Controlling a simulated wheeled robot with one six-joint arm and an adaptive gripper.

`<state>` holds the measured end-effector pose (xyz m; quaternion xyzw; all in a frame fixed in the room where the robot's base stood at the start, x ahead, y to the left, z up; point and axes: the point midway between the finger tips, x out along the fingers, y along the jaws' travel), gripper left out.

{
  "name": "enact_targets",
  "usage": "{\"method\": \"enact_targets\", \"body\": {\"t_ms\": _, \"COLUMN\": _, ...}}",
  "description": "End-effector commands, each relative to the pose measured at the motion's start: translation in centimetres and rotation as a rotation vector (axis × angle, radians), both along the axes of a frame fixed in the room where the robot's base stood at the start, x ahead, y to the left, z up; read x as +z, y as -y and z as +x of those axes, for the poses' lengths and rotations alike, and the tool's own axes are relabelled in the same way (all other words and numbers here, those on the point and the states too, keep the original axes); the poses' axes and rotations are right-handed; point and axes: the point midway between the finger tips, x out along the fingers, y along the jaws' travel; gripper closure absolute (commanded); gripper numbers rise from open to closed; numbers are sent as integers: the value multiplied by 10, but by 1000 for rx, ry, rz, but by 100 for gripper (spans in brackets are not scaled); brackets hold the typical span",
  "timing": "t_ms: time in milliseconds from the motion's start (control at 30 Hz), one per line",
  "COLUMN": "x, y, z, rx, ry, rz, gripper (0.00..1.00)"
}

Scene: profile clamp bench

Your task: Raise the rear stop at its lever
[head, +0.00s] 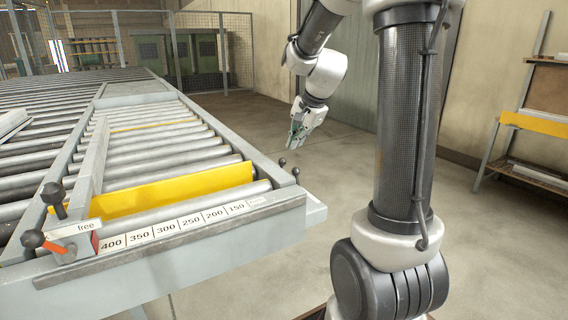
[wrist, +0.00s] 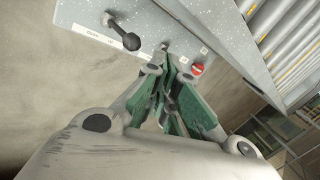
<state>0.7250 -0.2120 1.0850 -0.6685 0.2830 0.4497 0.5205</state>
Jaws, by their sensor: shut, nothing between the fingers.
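My gripper (head: 296,140) is shut and empty, hanging just beyond the right side of the bench in the head view. In the wrist view its green fingers (wrist: 175,75) are together, pointing at a speckled grey panel on the bench side. A lever with a black ball knob (wrist: 131,41) sticks out of that panel, left of the fingertips and apart from them. In the head view two black knobs (head: 295,171) (head: 282,162) show at the bench's right edge. I cannot tell which part is the rear stop.
A red round mark (wrist: 197,69) is on the panel, close to the fingers. The floor right of the bench is clear.

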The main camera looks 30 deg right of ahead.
Motion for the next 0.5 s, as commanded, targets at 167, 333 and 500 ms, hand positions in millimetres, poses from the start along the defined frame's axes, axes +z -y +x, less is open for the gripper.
{"method": "enact_targets", "body": {"t_ms": 167, "x": -1, "y": 0, "z": 0, "rx": 2, "ry": -1, "rz": -1, "gripper": 100}}
{"method": "enact_targets", "body": {"t_ms": 333, "x": -15, "y": -2, "z": 6, "rx": 3, "ry": -3, "rz": -1, "gripper": 100}}
{"method": "enact_targets", "body": {"t_ms": 500, "x": -43, "y": -5, "z": 19, "rx": 4, "ry": -5, "rz": 0, "gripper": 100}}
